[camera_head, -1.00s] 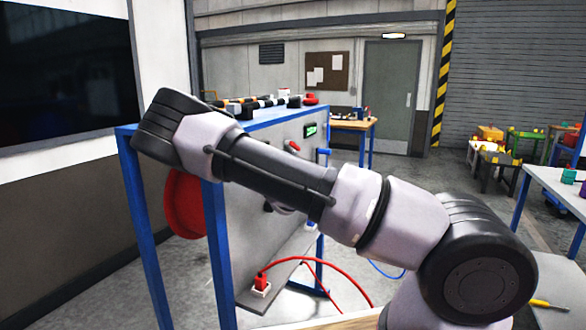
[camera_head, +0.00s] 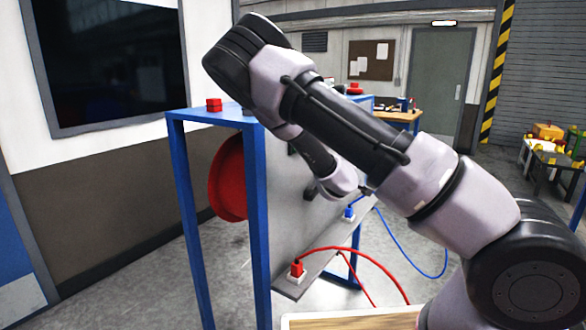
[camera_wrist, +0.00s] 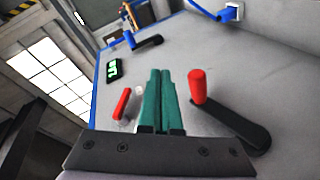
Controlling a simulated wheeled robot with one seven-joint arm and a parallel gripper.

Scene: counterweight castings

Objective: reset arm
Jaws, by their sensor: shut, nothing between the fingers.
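My gripper (camera_wrist: 158,98) shows in the wrist view with its two green fingers together and nothing between them. It is in front of a grey panel (camera_wrist: 225,60). A black lever with a red handle (camera_wrist: 197,86) is on the panel just right of the fingers, and a smaller red handle (camera_wrist: 122,104) is to their left. In the head view my arm crosses the blue-framed panel stand (camera_head: 258,220), and the gripper itself cannot be made out there.
In the head view a red plug (camera_head: 297,268) with a red cable and a blue plug (camera_head: 349,213) with a blue cable sit on the stand's lower ledge. A red reel (camera_head: 228,178) hangs behind the frame. A red block (camera_head: 213,105) lies on top. Floor is free at left.

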